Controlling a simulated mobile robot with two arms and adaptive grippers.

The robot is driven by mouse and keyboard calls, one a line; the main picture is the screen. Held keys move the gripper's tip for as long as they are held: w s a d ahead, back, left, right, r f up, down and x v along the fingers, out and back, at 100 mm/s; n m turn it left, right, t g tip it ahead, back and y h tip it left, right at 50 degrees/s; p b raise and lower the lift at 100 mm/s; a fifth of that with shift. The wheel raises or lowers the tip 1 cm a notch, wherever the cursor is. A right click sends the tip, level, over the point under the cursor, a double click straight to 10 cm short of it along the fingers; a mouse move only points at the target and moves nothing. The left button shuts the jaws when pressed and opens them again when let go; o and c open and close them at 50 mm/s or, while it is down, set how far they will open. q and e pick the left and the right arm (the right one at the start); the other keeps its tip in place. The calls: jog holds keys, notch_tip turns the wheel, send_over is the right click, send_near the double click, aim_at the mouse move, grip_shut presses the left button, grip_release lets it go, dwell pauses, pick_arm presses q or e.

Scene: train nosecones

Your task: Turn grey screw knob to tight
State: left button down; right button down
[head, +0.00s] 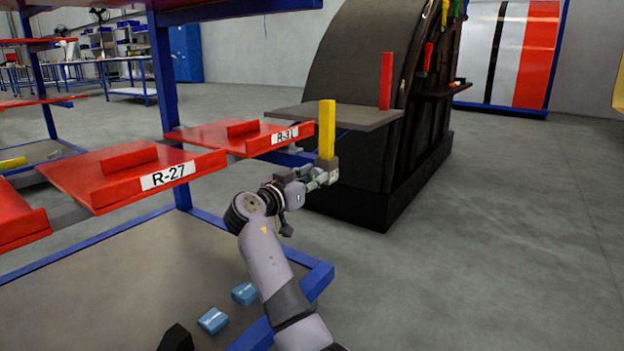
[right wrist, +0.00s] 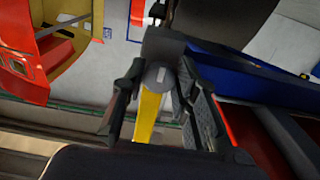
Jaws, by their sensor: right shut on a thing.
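The grey screw knob (right wrist: 158,76) is round with a pale mark, and shows between the fingers of my right gripper (right wrist: 157,84) in the right wrist view. The fingers close on it from both sides. A yellow bar (right wrist: 148,115) runs from behind the knob. In the head view the yellow bar (head: 327,128) stands upright just above my right gripper (head: 322,176), on a small dark grey block. The knob is too small to make out there. How tight it is does not show.
A blue rack with red trays, R-27 (head: 104,193) and R-31 (head: 240,136), stands left of my arm. Behind the gripper is a large dark curved nosecone (head: 352,60) with a flat grey shelf (head: 300,113) and an upright red bar (head: 386,80). Floor at right is clear.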

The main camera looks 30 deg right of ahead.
jog(key=c, duration=1.3)
grip_release()
jog(key=v, duration=1.2)
jog(key=shift+f, duration=0.15)
